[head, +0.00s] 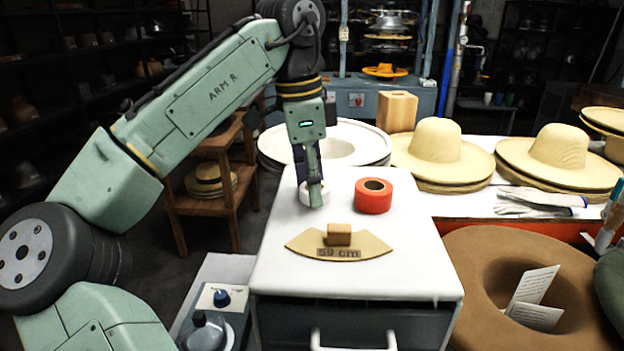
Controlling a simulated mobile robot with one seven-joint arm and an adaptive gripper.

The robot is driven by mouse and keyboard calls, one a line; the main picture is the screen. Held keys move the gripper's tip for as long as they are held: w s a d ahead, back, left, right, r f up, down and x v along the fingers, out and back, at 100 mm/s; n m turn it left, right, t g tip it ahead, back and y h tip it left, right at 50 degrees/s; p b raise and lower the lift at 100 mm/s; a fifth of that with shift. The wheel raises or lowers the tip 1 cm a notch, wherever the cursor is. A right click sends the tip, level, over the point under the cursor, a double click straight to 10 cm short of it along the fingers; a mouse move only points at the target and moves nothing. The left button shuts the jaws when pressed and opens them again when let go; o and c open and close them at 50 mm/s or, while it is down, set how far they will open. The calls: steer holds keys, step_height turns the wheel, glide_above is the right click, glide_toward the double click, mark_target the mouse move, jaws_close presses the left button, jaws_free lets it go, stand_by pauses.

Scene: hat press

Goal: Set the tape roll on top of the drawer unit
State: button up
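The drawer unit (268,265) has a white top and a dark front with a pale handle. A white roll (305,192) appears at its top, near the left edge. An orange-red tape roll (373,200) lies flat on the top, just to the right and apart from it. My gripper (315,194) points down at the white roll, and a green finger overlaps its near side. The other finger's tip is hidden, so I cannot tell whether it grips the roll. Whether the roll touches the top is also unclear.
A tan curved "59 cm" piece (358,249) with a brown block (338,235) on it lies toward the front. Straw hats (437,150) stand behind right, a large white hat brim (350,142) behind, and a brown hat (475,270) at right. The top's front corners are clear.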

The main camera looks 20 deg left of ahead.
mark_target(306, 187)
steer(key=o, duration=0.4)
steer(key=shift+r, duration=0.15)
steer(key=r, duration=0.5)
steer(key=a+r+p, duration=0.1)
steer(key=r, duration=0.1)
steer(key=shift+s+r, duration=0.15)
steer(key=shift+r, duration=0.15)
